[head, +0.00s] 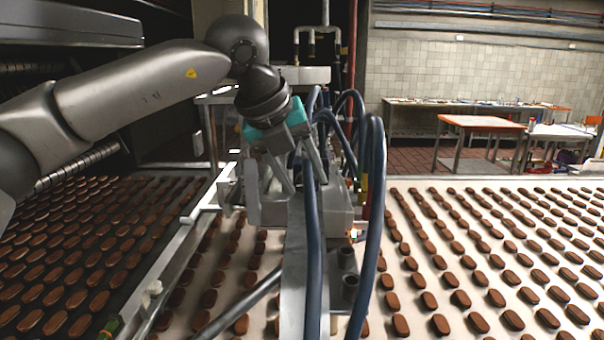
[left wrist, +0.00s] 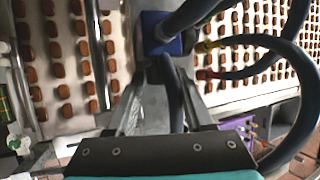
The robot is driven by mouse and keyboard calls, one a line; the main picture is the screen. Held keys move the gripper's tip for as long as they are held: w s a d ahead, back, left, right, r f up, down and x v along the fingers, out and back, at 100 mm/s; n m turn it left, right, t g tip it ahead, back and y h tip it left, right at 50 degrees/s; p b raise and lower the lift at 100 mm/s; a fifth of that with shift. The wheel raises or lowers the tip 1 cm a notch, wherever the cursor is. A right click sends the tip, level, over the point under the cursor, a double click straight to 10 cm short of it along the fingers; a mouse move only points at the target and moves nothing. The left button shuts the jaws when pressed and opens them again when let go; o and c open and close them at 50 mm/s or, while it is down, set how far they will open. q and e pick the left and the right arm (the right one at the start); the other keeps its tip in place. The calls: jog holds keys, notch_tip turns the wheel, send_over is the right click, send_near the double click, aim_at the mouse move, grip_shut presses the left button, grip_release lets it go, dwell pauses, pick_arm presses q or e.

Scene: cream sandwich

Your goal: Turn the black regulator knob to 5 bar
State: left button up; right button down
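My left arm comes in from the left in the head view, and my left gripper (head: 283,190) points down over the metal depositor machine (head: 295,250). In the left wrist view the two fingers of my left gripper (left wrist: 166,85) stand apart, with a dark hose running between or below them. I see nothing clearly held. A blue block (left wrist: 160,32) on the machine lies just beyond the fingertips. I cannot make out the black regulator knob or its pressure reading; the gripper and hoses cover part of the machine. My right gripper is not in view.
Thick blue hoses (head: 372,200) hang close to the right of my left gripper. Rows of brown biscuits lie on the white conveyor (head: 405,190) and on the dark belt at left. An orange table (head: 480,122) stands far back right.

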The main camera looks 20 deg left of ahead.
pick_arm(q)
grip_shut()
jog(key=shift+r, duration=0.1)
dwell(0.3)
jog(key=y, duration=0.1)
jog(key=y+p, duration=0.1)
jog(key=y, duration=0.1)
jog(key=shift+w+d+r+m+g, duration=0.1)
jog(key=shift+d+m+g, duration=0.2)
jog(key=shift+g, duration=0.1)
jog(key=shift+d+m+g+y+p, duration=0.2)
jog(key=shift+m+g+y+p, duration=0.15)
jog(key=shift+y, duration=1.25)
jog(key=shift+w, duration=0.1)
jog(key=shift+o, duration=2)
grip_release()
jog(key=v, duration=1.5)
jog(key=shift+d, duration=0.25)
